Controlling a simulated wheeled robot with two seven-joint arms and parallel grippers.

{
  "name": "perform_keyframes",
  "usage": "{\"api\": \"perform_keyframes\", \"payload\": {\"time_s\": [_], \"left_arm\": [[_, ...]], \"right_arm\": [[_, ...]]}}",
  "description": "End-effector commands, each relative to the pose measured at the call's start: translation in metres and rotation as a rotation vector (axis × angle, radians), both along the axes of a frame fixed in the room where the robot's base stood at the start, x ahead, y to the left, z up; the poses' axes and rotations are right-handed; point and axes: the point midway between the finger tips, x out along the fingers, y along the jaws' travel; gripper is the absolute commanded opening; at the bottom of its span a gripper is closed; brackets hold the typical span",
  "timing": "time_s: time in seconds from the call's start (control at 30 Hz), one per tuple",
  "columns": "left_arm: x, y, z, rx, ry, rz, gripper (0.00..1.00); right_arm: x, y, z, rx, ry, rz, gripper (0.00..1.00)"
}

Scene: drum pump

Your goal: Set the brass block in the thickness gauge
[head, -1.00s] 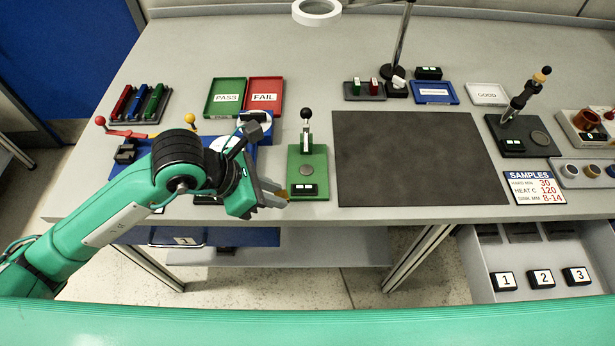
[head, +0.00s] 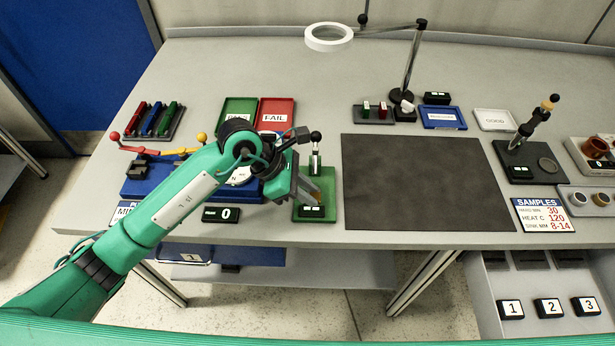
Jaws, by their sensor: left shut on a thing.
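A gauge with a green base (head: 328,214), a black-knobbed upright lever and a small display stands left of the dark mat; I take it as the thickness gauge, though no label on it is readable. My left gripper (head: 312,194) is over this base, its fingers pointing down and right. It is shut on a small brownish piece, likely the brass block (head: 317,198), which is mostly hidden between the fingers. The gauge's round plate is hidden behind the gripper. I cannot tell whether the block touches the gauge. My right gripper is not in view.
A dark mat (head: 420,182) lies clear right of the gauge. Green PASS (head: 237,107) and red FAIL (head: 278,112) trays are behind my arm. A dark-based lever device (head: 522,174) stands farther right. A ring lamp (head: 329,38) hangs above the back.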

Motion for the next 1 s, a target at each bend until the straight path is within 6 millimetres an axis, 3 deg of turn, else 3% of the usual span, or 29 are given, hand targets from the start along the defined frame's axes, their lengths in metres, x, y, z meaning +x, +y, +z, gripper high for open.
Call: {"api": "perform_keyframes", "payload": {"time_s": [0.3,0.4,0.57,0.83,0.87,0.97,1.0], "left_arm": [[0.039,0.000,0.002,-0.001,0.001,0.002,0.00],[0.037,0.000,-0.010,0.000,0.003,0.001,0.00],[0.037,0.000,-0.015,0.000,0.001,0.001,0.00],[0.037,0.000,-0.018,0.000,-0.001,0.001,0.00],[0.037,0.000,-0.018,0.001,0.000,0.000,0.24],[0.037,0.000,-0.017,0.000,0.000,0.000,0.44],[0.037,0.000,-0.017,0.000,0.000,0.000,0.44]], "right_arm": [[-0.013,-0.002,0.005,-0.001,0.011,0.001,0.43],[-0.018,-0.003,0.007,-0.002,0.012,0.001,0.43],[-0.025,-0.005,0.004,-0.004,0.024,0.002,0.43],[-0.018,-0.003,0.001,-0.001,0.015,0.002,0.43],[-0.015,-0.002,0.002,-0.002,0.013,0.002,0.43],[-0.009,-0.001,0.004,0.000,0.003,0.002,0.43],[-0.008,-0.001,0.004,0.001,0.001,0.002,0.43]]}}
